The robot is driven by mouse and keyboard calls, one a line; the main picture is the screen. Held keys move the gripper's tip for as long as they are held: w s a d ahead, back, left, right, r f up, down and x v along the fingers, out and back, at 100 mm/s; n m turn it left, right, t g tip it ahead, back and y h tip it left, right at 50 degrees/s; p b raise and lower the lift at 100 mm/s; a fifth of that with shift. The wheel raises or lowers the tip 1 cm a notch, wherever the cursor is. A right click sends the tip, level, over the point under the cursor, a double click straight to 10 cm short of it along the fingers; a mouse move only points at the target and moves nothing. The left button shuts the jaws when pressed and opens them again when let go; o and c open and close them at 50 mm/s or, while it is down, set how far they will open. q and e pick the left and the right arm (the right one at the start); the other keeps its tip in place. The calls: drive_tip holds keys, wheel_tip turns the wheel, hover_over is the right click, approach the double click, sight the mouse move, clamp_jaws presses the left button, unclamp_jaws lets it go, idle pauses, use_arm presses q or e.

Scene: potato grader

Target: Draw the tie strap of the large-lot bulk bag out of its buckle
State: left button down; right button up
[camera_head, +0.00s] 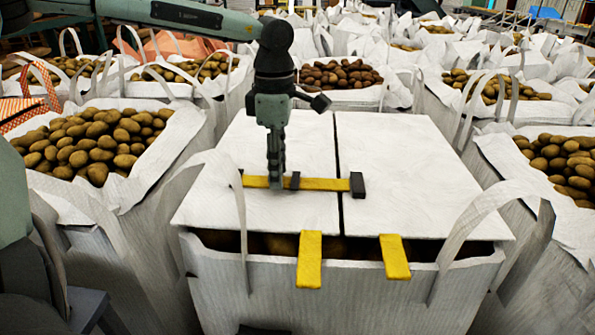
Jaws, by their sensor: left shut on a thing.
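The large-lot bulk bag (330,295) stands in the middle, white, with two pale flaps lying flat over its top and a dark gap between them. The yellow tie strap (325,184) lies across the flaps, bridging the gap. A dark block, which looks like the buckle (357,186), sits at the strap's right end. A smaller dark band (295,181) crosses the strap nearer the gripper. My left gripper (276,180) points down and is shut on the strap left of that band. Its fingertips hide part of the strap. My right gripper is out of view.
Two yellow tabs (310,260) (395,257) hang over the bag's front edge. White lifting loops (228,190) rise at its sides. Open bags heaped with potatoes (90,142) (562,160) crowd both sides and the back, leaving little free room.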

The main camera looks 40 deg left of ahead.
sight(262, 180)
use_arm(q)
drive_tip(key=shift+s+a, duration=0.4)
drive_tip(key=shift+a, duration=0.25)
drive_tip(key=shift+s+a, duration=0.35)
drive_tip(key=shift+a, duration=0.3)
drive_tip(key=c, duration=0.9)
unclamp_jaws()
drive_tip(key=shift+s+a, duration=0.1)
wheel_tip(262, 180, up, 12)
